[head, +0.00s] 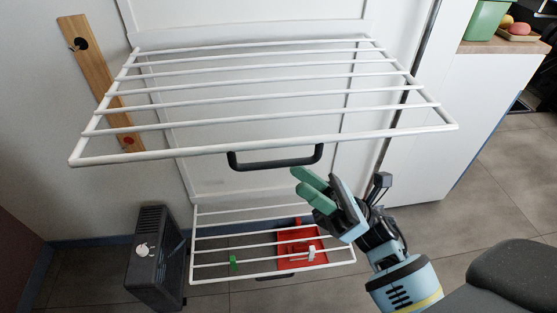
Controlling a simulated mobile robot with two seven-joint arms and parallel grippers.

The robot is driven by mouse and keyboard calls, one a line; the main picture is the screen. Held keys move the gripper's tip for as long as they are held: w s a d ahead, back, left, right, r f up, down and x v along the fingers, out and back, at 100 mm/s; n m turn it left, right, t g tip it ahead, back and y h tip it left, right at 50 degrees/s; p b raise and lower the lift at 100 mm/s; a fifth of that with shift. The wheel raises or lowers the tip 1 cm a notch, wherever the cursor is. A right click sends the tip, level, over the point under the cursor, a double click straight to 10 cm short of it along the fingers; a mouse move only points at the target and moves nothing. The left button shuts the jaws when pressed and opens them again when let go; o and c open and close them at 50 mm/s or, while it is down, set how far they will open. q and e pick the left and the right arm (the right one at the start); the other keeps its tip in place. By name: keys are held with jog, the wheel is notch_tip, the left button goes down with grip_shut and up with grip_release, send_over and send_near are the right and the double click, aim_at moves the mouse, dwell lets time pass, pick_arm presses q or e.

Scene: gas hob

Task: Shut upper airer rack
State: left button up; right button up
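The upper airer rack (262,148) is a white wire frame with several bars. It is folded out from the white wall panel and lies roughly level across the upper middle of the head view. A dark handle (275,163) hangs from the middle of its front bar. My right gripper (300,182) has green fingers that show a gap between them, with nothing held. It is just below and to the right of the handle, apart from it in the picture; the exact depth gap is hard to tell. My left gripper is not in view.
A lower white rack (208,279) is also folded out, with a red item (310,262) and small pegs on or below it. A dark box-like unit (157,258) stands at lower left. A wooden board (92,72) hangs on the left wall. A white cabinet (440,125) stands right.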

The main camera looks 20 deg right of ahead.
aim_at(279, 161)
jog(key=p+x, duration=0.1)
jog(key=x, duration=0.5)
jog(key=shift+a+r, duration=0.1)
jog(key=shift+r, duration=0.15)
jog(key=shift+c, duration=0.2)
grip_shut()
